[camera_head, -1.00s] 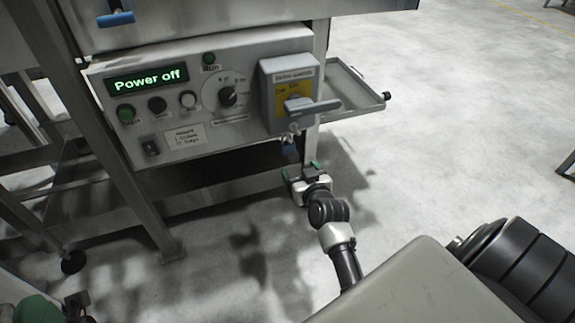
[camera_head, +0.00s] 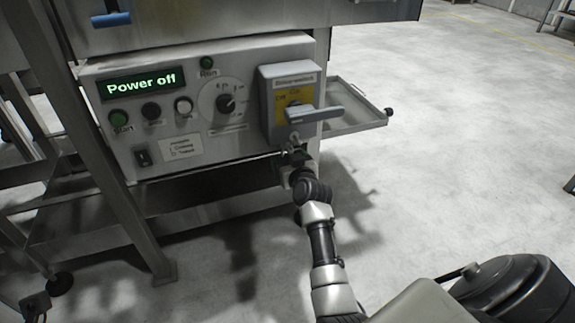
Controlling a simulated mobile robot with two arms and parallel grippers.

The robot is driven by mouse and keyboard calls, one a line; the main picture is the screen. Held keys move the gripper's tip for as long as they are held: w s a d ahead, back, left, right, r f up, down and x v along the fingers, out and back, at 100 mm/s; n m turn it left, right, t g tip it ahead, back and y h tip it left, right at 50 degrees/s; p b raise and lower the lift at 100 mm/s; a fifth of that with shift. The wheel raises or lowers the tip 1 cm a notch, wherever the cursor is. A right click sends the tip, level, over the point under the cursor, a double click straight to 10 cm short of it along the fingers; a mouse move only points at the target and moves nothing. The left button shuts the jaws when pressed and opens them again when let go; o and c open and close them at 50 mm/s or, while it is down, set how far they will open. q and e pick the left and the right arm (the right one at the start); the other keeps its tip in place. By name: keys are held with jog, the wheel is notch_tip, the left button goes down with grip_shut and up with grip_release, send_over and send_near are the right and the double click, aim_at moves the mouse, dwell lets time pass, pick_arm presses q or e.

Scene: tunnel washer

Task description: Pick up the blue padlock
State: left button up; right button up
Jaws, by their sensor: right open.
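My right gripper (camera_head: 295,158) is just below the grey switch box, at the spot where the blue padlock hangs. It is open, and its fingers are small and dark in this view. The padlock is hidden behind the gripper, so I cannot tell whether it is between the fingers or touching them. The metal hasp (camera_head: 294,140) shows just above the gripper, under the box. My left gripper cannot be made out.
The grey switch box (camera_head: 268,108) has a protruding handle (camera_head: 316,115) above my gripper. The control panel (camera_head: 222,140) reads "Power off". A metal side tray (camera_head: 350,112) juts out at right. A frame leg (camera_head: 118,190) stands at left. Open floor lies to the right.

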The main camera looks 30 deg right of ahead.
jog(key=shift+c, duration=0.4)
jog(key=c, duration=1)
jog(key=shift+o, duration=0.2)
jog(key=shift+r, duration=0.2)
